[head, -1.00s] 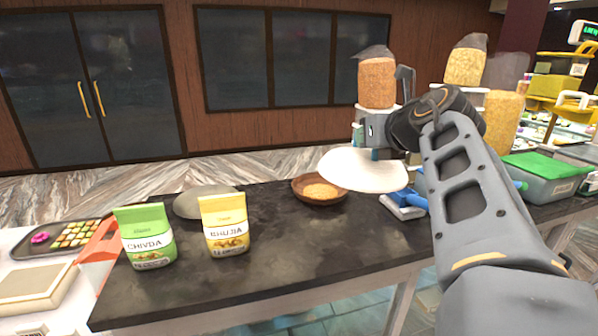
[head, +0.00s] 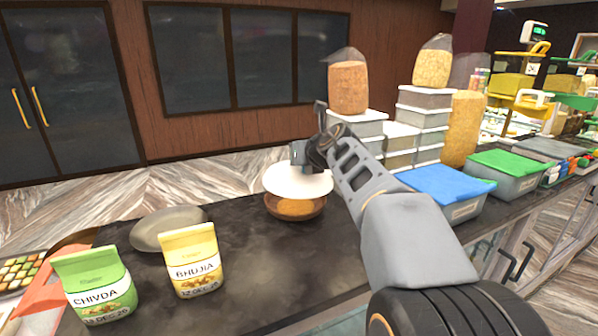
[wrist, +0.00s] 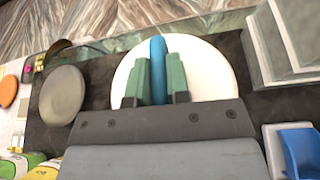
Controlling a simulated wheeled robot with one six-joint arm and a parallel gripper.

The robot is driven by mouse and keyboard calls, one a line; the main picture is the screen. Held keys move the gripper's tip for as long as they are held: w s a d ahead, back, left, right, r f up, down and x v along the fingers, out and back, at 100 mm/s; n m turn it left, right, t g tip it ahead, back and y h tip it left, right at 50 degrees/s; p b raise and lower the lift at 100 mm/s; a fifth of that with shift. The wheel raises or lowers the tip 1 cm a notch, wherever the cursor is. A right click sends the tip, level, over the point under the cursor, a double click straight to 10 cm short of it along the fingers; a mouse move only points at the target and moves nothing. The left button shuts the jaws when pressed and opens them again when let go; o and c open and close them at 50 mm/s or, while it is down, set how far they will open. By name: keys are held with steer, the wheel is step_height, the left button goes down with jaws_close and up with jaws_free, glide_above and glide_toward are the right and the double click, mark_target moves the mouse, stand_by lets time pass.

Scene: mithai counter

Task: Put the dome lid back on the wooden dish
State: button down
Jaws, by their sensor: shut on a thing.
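The white dome lid (head: 297,183) hangs just above the wooden dish (head: 295,210) in the head view. The brown dish sits on the dark counter with orange-brown food in it, and its back part is hidden by the lid. My gripper (head: 299,160) is above the lid, shut on its knob. In the wrist view, the green fingers of my gripper (wrist: 158,80) close on the blue knob (wrist: 158,62), with the white lid (wrist: 205,75) spread below. The wrist view does not show the dish. I cannot tell whether the lid touches the rim.
A green Chivda packet (head: 95,286) and a yellow Bhujia packet (head: 193,262) stand at the front left. A grey round stone-like plate (head: 168,229) lies behind them. A blue-lidded box (head: 447,187) and stacked clear boxes (head: 417,128) stand to the right. The counter's middle front is clear.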

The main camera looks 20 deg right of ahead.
mark_target(296, 170)
steer(key=shift+w+a+f, duration=0.1)
steer(key=shift+w+f, duration=0.85)
steer(key=shift+f, duration=0.25)
steer(key=f, duration=0.1)
steer(key=f+b, duration=0.1)
steer(key=f, duration=0.1)
steer(key=shift+w, duration=0.4)
steer(key=shift+s+f, duration=0.1)
steer(key=shift+f, duration=0.3)
steer(key=c, duration=1.1)
jaws_free()
steer(key=b+v, duration=0.1)
steer(key=v, duration=1.1)
steer(key=shift+a, duration=0.1)
